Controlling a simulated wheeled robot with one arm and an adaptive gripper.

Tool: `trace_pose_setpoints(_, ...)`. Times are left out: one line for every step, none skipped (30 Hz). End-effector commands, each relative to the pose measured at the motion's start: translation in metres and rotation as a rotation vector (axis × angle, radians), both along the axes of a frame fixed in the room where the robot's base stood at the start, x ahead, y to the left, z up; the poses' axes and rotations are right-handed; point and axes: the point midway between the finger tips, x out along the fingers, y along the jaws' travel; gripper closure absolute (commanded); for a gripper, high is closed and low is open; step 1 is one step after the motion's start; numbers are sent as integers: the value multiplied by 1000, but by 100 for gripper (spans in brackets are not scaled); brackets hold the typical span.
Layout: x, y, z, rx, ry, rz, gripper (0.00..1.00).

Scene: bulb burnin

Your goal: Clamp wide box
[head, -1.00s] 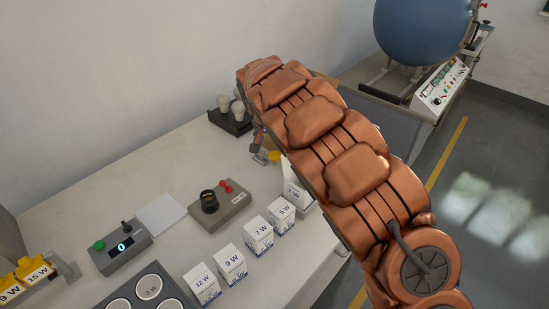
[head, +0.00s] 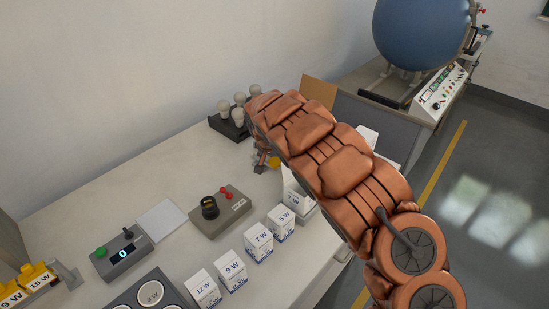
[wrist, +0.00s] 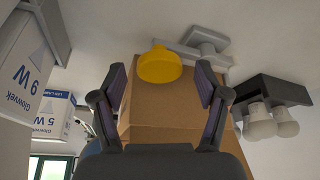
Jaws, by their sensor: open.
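In the wrist view my gripper (wrist: 162,100) is open, its two dark fingers apart. A brown cardboard surface (wrist: 155,128) fills the space behind and between them; I cannot tell whether they touch it. A brown cardboard piece (head: 319,91) also shows in the head view, behind my arm. A yellow round part (wrist: 160,66) sits just beyond the fingertips, beside a grey fixture (wrist: 206,40). In the head view the yellow part (head: 273,162) shows beside my arm, which hides my fingers. Which box is the wide one is not clear.
White cartons marked 5 W (head: 281,221), 7 W (head: 259,242), 9 W (head: 231,268) and 12 W (head: 203,289) line the table's front edge. A dark rack (head: 229,127) holds several bulbs. A black-socketed tester (head: 221,213) stands mid-table. The table behind it is clear.

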Motion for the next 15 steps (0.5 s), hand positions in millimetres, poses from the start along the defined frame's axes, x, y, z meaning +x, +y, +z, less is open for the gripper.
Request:
trace_pose_setpoints(1, -1, -1, 0, 0, 0, 26)
trace_pose_setpoints(1, -1, -2, 0, 0, 0, 26)
trace_pose_setpoints(1, -1, -3, 0, -1, 0, 26)
trace_pose_setpoints(1, -1, -3, 0, -1, 0, 26)
trace_pose_setpoints(1, -1, -3, 0, -1, 0, 26)
trace_pose_setpoints(1, -1, -3, 0, -1, 0, 26)
trace_pose_setpoints(1, -1, -3, 0, -1, 0, 26)
trace_pose_setpoints(1, -1, -3, 0, -1, 0, 26)
trace_pose_setpoints(1, -1, -3, 0, -1, 0, 26)
trace_pose_setpoints(1, -1, -3, 0, -1, 0, 28)
trace_pose_setpoints(1, -1, -3, 0, -1, 0, 31)
trace_pose_setpoints(1, -1, -3, 0, -1, 0, 35)
trace_pose_setpoints(1, -1, -3, 0, -1, 0, 38)
trace_pose_setpoints(1, -1, -3, 0, -1, 0, 42)
trace_pose_setpoints(1, -1, -3, 0, -1, 0, 46)
